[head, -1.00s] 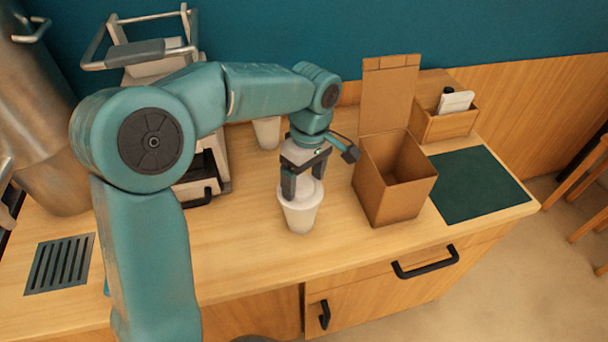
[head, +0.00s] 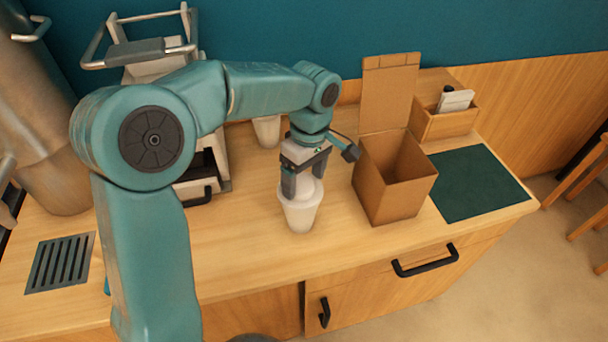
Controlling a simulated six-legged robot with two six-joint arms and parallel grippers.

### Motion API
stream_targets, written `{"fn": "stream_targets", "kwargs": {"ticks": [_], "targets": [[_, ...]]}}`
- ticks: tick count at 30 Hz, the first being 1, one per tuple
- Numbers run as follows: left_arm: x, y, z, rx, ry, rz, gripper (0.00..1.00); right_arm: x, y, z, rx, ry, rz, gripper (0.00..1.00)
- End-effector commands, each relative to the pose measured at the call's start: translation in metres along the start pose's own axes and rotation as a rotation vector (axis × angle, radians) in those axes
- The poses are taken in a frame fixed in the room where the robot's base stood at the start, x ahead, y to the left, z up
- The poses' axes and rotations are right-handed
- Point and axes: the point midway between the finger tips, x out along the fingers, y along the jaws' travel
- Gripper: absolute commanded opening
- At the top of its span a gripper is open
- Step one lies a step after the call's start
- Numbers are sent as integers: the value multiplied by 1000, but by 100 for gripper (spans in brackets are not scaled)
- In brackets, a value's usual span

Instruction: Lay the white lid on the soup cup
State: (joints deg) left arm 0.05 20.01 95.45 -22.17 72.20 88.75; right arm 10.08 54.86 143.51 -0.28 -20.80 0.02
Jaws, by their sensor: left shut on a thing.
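The white soup cup (head: 300,216) stands upright on the wooden counter, left of the cardboard box. The white lid (head: 305,190) is at the cup's mouth, between the fingers of my left gripper (head: 302,192). That gripper points down from above and is shut on the lid. The lid looks to be on or just over the rim; I cannot tell whether it touches all round. The fingers hide part of the lid and rim. My right gripper is not in view.
An open cardboard box (head: 391,190) with its flap raised stands close right of the cup. A dark green mat (head: 478,184) lies further right. Another white cup (head: 267,131) stands behind my arm. A slotted grate (head: 60,263) is at the left. The counter in front of the cup is clear.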

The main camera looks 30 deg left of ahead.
Motion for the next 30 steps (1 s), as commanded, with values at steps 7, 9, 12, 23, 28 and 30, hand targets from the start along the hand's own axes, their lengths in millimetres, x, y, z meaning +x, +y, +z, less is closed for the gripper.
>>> {"fn": "stream_targets", "kwargs": {"ticks": [7, 9, 12, 23, 28, 30], "targets": [[0, 0, 0, 0, 0, 0, 52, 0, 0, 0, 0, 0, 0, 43], [0, 0, 0, 0, 0, 0, 52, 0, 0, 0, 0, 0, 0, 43], [1, 0, 0, 0, 0, 0, 52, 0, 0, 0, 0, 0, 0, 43], [6, 1, 0, 0, 0, 0, 52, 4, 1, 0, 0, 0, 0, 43], [6, 0, 0, 0, 0, 0, 52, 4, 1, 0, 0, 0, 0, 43], [6, 0, 0, 0, 0, 0, 52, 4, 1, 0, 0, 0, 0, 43]]}}
